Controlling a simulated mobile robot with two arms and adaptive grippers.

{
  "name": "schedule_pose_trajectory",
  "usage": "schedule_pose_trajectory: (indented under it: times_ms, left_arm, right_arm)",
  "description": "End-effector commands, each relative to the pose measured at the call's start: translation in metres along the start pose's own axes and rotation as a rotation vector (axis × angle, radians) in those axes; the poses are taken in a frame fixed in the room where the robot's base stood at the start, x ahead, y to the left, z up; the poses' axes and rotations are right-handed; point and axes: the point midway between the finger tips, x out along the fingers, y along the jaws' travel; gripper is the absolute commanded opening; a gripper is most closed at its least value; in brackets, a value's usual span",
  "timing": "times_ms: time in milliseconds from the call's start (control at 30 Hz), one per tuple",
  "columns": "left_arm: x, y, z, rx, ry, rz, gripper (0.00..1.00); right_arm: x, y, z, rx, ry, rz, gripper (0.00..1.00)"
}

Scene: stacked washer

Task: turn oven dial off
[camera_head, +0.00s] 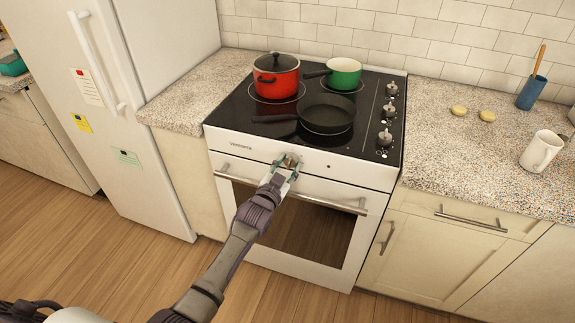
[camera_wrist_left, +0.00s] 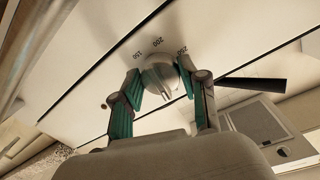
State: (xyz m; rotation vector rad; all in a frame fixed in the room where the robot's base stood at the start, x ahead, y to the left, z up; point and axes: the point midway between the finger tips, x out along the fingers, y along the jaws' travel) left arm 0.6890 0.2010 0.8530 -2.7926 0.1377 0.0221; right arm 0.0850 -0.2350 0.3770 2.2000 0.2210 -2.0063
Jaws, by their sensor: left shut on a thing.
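The oven dial (camera_wrist_left: 160,77) is a round metallic knob on the white front panel of the stove (camera_head: 335,172). Temperature numbers are printed around it in the left wrist view. My left gripper (camera_head: 287,163) is at the dial, with its two teal fingers (camera_wrist_left: 160,92) on either side of it, shut on it. In the head view the fingers cover part of the dial. My right gripper is not in view.
A red pot (camera_head: 277,82), a green pot (camera_head: 344,74) and a black pan (camera_head: 326,114) stand on the cooktop. The oven door handle (camera_head: 330,201) runs just below the dial. A white fridge (camera_head: 150,110) stands left; a mug (camera_head: 541,150) is on the right counter.

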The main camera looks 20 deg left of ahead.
Motion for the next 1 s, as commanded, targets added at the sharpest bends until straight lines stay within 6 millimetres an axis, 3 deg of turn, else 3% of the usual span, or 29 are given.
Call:
schedule_pose_trajectory:
  times_ms: [333, 867, 900, 1000]
  left_arm:
    - [-0.0004, 0.0007, 0.0021, -0.139, 0.006, 0.002, 0.09]
    - [-0.0005, 0.001, 0.0024, -0.166, 0.007, 0.003, 0.09]
    - [-0.0005, 0.0011, 0.0024, -0.166, 0.007, 0.003, 0.45]
    - [-0.0004, 0.001, 0.0021, -0.165, 0.007, 0.003, 0.62]
  right_arm:
    - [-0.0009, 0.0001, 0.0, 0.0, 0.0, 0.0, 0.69]
    - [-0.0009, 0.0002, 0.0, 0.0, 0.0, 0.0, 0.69]
    - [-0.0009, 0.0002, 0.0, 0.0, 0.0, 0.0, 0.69]
    - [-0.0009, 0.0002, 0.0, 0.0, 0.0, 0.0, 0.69]
